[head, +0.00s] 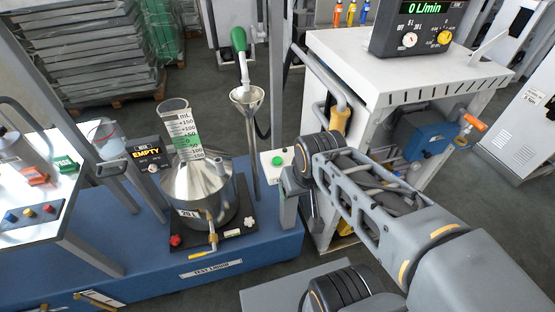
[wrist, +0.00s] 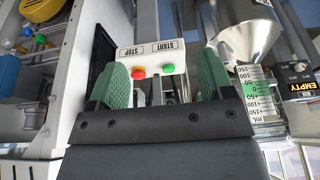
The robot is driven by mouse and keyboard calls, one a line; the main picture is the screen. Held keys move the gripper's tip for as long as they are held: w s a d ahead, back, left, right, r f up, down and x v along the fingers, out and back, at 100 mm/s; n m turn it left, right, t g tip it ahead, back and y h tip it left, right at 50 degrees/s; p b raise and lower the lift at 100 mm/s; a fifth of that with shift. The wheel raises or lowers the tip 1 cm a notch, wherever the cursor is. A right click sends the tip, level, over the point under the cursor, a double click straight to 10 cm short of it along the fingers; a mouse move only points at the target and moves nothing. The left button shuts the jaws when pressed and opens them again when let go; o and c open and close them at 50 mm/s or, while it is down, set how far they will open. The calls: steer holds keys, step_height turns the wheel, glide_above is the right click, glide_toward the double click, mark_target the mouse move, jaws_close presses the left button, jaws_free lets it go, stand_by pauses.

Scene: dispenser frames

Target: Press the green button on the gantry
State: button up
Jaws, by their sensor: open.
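The green button (head: 278,161) is on a small white control box (head: 267,172) on the gantry, just left of my arm's end in the head view. In the wrist view, the green button (wrist: 168,68) shows beside a red button (wrist: 138,73), on the white box (wrist: 186,66) with upside-down START and STOP labels. My gripper (wrist: 160,80) is open and empty, with a green-padded finger on either side of the picture. Both buttons appear between the fingers, beyond the gripper. I cannot tell the exact gap. The red button is not visible in the head view.
A white dispenser cabinet (head: 410,65) stands right.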

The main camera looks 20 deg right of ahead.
jaws_close()
stand_by(0.5)
stand_by(1.0)
